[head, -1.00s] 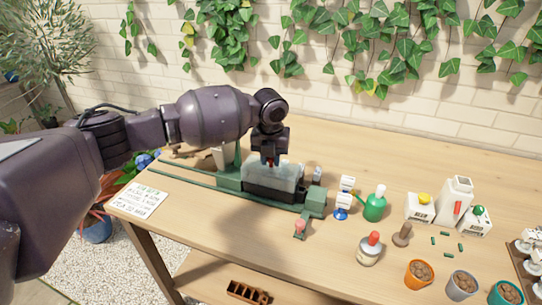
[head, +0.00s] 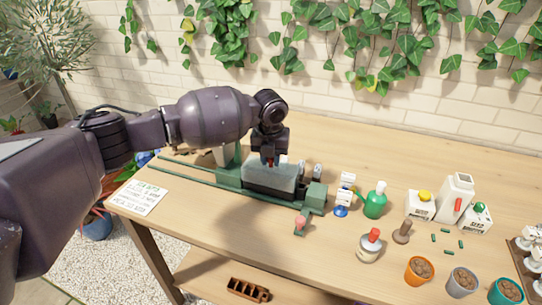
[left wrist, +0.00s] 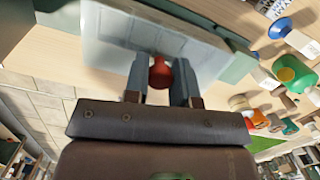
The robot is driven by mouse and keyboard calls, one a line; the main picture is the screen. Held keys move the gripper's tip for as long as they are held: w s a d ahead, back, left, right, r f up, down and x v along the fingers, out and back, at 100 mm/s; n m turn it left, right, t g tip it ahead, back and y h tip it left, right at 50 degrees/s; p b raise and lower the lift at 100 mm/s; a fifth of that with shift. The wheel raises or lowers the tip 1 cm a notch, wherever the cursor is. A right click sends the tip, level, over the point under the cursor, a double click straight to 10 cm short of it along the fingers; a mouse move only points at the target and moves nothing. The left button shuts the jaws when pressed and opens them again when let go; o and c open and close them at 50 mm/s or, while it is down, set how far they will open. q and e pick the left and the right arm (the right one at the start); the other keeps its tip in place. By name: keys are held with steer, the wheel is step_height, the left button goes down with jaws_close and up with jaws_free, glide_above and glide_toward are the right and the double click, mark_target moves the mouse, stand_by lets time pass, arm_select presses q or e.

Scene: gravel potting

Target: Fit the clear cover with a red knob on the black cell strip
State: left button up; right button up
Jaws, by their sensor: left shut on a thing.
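The clear cover (head: 282,172) is a see-through box that sits over the black cell strip (head: 262,190) in the green frame (head: 229,176). My left gripper (head: 270,160) is above the cover and shut on its red knob. The left wrist view shows the red knob (left wrist: 160,72) between the two fingers, with the clear cover (left wrist: 110,40) beyond it. The cover looks level and low over the strip; I cannot tell whether its rim is fully seated. My right gripper is not in view.
Right of the frame stand a white and blue item (head: 345,195), a green bottle (head: 375,200) and a red-capped jar (head: 370,245). Pots of pebbles (head: 420,270) stand near the front edge. A paper card (head: 142,197) lies at the left. The front middle of the table is fairly clear.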

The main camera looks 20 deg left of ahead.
arm_select(q)
steer(key=shift+f, duration=0.1)
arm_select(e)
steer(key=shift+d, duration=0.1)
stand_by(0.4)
arm_select(q)
steer(key=o, duration=1.3)
steer(key=shift+c, duration=0.2)
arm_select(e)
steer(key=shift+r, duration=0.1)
arm_select(q)
steer(key=shift+r+p, duration=0.5)
steer(key=shift+r, duration=0.5)
steer(key=shift+r+p, duration=0.55)
steer(key=shift+r, duration=0.6)
steer(key=shift+r+p, duration=0.7)
steer(key=shift+r, duration=0.65)
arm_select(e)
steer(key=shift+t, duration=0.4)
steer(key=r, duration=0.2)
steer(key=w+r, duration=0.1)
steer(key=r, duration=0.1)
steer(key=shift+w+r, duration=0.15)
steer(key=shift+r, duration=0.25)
